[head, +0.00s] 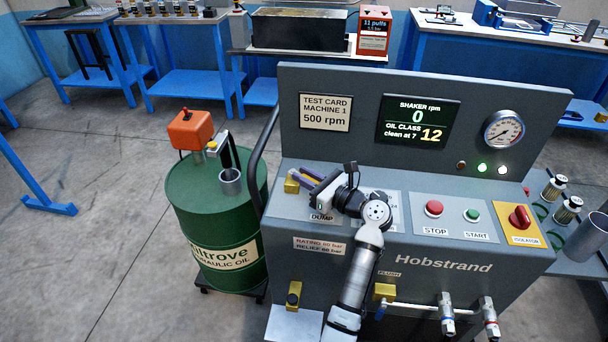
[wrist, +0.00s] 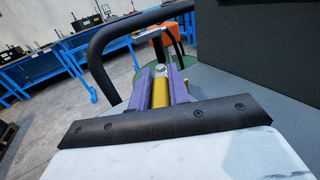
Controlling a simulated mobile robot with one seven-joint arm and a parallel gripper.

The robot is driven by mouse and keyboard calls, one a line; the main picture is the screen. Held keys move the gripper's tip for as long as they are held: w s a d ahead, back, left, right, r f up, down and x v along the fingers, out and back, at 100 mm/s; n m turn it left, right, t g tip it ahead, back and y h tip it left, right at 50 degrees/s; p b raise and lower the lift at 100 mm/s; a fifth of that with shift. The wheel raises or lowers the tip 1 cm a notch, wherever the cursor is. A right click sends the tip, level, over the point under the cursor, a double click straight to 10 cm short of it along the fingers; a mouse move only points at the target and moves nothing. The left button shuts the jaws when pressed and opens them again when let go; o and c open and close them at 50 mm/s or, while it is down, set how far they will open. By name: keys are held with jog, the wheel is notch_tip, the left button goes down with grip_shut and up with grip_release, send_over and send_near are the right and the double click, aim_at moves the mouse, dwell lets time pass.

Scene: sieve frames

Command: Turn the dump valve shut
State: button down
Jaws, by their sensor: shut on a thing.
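The dump valve (head: 291,186) is on the left of the machine's sloping panel, above the DUMP label (head: 321,217). Its yellow part shows just left of my gripper in the head view. My gripper (head: 311,179) has purple fingers and reaches in from the right over the panel. In the wrist view my gripper (wrist: 162,85) is shut around the valve's yellow handle (wrist: 160,94), with one finger on each side. A grey end piece shows beyond the handle. My wrist hides part of the panel around the valve, and I cannot tell the valve's exact angle.
A green oil drum (head: 216,215) stands left of the machine, with a black curved rail (head: 262,145) between them. The STOP button (head: 434,209), START button (head: 472,215) and red isolator (head: 520,217) lie to the right. The screen (head: 418,122) reads shaker 0 rpm, oil class 12.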

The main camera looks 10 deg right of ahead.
jog(key=c, duration=1.3)
grip_release()
jog(key=b+v, duration=0.2)
jog(key=v, duration=1.2)
jog(key=shift+b, duration=0.4)
jog(key=shift+w, duration=0.1)
